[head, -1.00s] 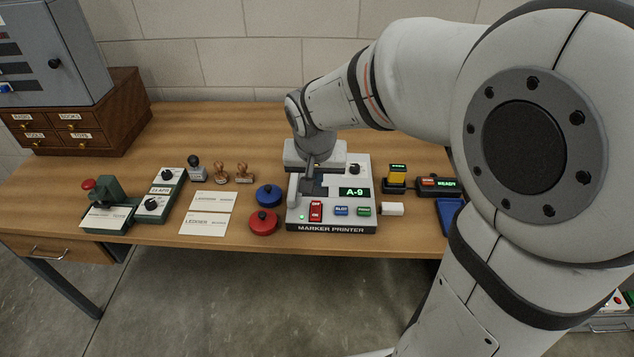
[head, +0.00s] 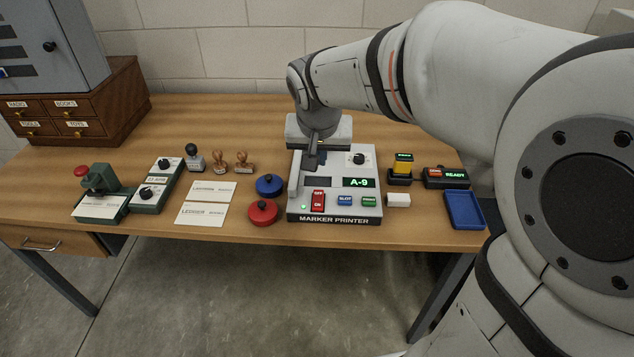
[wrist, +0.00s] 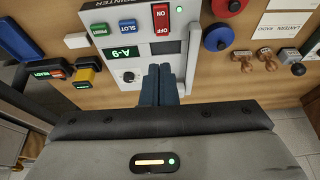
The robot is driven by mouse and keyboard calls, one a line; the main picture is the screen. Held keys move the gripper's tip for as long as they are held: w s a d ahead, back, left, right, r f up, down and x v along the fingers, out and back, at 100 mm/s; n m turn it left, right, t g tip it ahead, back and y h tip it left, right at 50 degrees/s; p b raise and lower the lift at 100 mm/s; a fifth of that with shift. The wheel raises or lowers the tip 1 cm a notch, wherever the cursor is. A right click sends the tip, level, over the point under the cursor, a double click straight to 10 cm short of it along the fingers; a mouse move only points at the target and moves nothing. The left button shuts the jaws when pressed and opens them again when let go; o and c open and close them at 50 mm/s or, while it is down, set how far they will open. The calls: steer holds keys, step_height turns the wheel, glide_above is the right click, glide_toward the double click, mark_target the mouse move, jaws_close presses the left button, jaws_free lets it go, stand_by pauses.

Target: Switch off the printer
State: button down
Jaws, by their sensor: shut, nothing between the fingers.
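The marker printer (head: 334,219) is a pale grey box on the table. Its display (head: 359,182) reads A-9 and a green lamp (head: 303,207) at its front left is lit. Beside the lamp is a red rocker switch (head: 318,201), marked OFF at the back and ON at the front. It shows upside down in the wrist view (wrist: 161,19). My gripper (head: 311,163) is over the back left of the printer, behind the switch and apart from it. In the wrist view its dark fingers (wrist: 159,70) are together and empty.
A blue SLOT button (head: 344,201) and a green button (head: 369,202) sit right of the switch. Red (head: 263,212) and blue (head: 269,186) round pads lie to the printer's left.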

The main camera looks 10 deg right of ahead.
mark_target(319, 193)
steer(key=x, duration=0.4)
steer(key=b+x, duration=0.1)
steer(key=x, duration=0.9)
steer(key=shift+s+f+b, duration=0.1)
steer(key=shift+s+b, duration=0.25)
steer(key=shift+a, duration=0.15)
